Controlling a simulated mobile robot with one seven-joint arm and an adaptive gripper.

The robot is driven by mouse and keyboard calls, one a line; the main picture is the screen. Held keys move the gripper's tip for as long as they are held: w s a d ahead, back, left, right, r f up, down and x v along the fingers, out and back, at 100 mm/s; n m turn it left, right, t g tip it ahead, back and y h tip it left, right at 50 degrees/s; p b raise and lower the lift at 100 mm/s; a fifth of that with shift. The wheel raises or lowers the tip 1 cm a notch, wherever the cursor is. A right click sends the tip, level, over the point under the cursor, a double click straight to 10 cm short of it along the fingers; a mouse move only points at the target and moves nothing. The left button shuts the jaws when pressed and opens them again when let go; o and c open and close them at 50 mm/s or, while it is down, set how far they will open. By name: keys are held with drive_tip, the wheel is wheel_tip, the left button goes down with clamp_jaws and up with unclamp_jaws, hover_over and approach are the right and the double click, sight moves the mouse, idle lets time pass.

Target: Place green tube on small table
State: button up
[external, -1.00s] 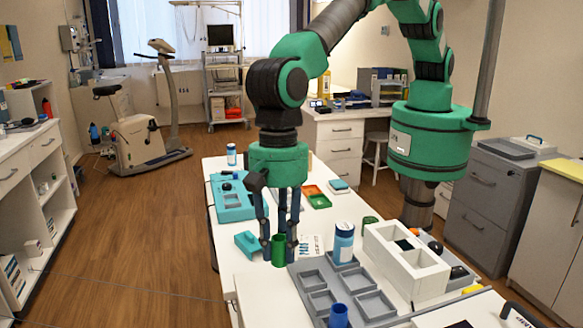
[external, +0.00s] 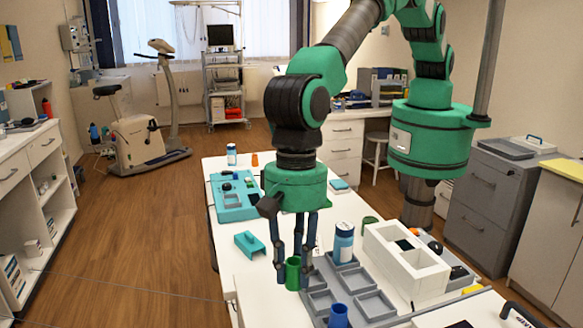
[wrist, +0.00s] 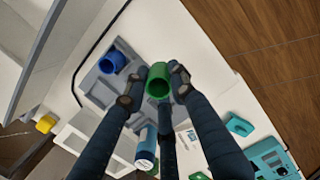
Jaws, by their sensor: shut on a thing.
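My gripper (external: 294,280) is shut on a green tube (external: 292,270), with its dark fingers around it. In the wrist view the tube (wrist: 158,82) is between the fingertips, its open end facing the camera. The tube is upright at the left edge of the grey compartment tray (external: 318,284); I cannot tell how far above the surface it is. The white table (external: 262,284) lies beneath my gripper. Which surface is the small table is not clear. A second, darker green cup (external: 370,226) stands further back.
A blue cup (external: 338,316) and a blue-and-white bottle (external: 344,242) are on the grey tray. A white divided box (external: 400,262) stands to the right. A teal block (external: 249,243) lies left of my gripper, and a teal case (external: 233,196) behind it. Bare table shows at front left.

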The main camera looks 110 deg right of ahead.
sight(295, 282)
drive_tip(key=shift+f, duration=1.65)
drive_tip(key=shift+f, duration=0.1)
drive_tip(key=shift+f, duration=1.75)
drive_tip(key=shift+f, duration=0.2)
drive_tip(key=o, duration=1)
drive_tip(key=shift+r, duration=0.15)
drive_tip(key=r, duration=0.4)
drive_tip(key=d+r, duration=0.1)
drive_tip(key=r, duration=0.7)
drive_tip(key=shift+s+d, duration=0.25)
drive_tip(key=shift+s, duration=0.05)
